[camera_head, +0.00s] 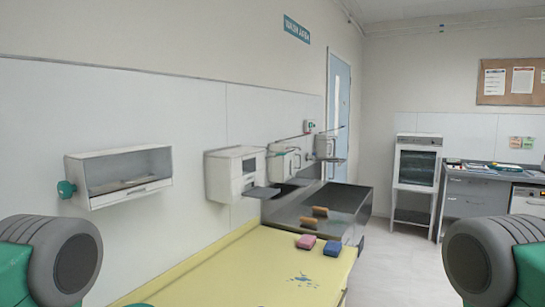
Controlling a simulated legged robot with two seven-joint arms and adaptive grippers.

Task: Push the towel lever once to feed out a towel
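A white wall-mounted dispenser (222,175) hangs left of the middle of the head view. A dark grey flat lever or plate (262,192) sticks out low from its front right. I take it as the towel dispenser, but no label can be read. No towel can be made out hanging from it. Further along the wall are smaller white dispensers (283,163) and (325,147) with long thin lever arms. Neither gripper is in view; only rounded grey parts of my own arms show at the lower left and lower right corners.
A dark metal sink (335,198) stands behind. Floor at right is clear.

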